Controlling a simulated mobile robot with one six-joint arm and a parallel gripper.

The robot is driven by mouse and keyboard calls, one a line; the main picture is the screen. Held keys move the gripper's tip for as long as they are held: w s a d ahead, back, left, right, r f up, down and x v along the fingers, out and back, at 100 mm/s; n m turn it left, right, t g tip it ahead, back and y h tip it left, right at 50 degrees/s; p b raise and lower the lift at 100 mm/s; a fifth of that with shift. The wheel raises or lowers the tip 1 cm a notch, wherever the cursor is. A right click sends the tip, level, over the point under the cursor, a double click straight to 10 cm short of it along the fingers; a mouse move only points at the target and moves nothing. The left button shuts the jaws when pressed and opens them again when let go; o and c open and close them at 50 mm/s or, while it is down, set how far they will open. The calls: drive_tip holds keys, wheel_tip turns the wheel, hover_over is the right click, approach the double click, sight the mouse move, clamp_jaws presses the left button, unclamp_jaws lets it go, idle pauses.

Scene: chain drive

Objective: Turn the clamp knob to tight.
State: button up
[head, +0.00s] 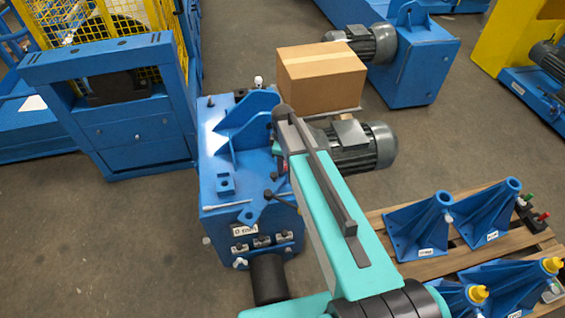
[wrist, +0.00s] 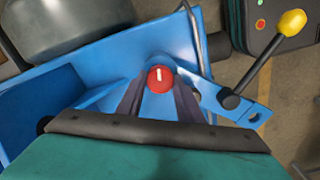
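The round red clamp knob (wrist: 160,79) with a white mark on top shows in the wrist view. The mark points roughly up and down in the picture. It sits on a blue machine (head: 215,160), which stands in the middle of the head view. My gripper (wrist: 160,86) is open, with one dark finger at each side of the knob. The fingertips look very close to the knob's sides; whether they touch it I cannot tell.
A lever with a yellow handle (wrist: 292,22) stands right of the knob. A grey motor (head: 350,147) and a cardboard box (head: 320,77) lie behind my arm. A wooden pallet (head: 425,268) with blue brackets is at the right. Floor is free at the left front.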

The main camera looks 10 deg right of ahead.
drive_tip(key=shift+c, duration=1.3)
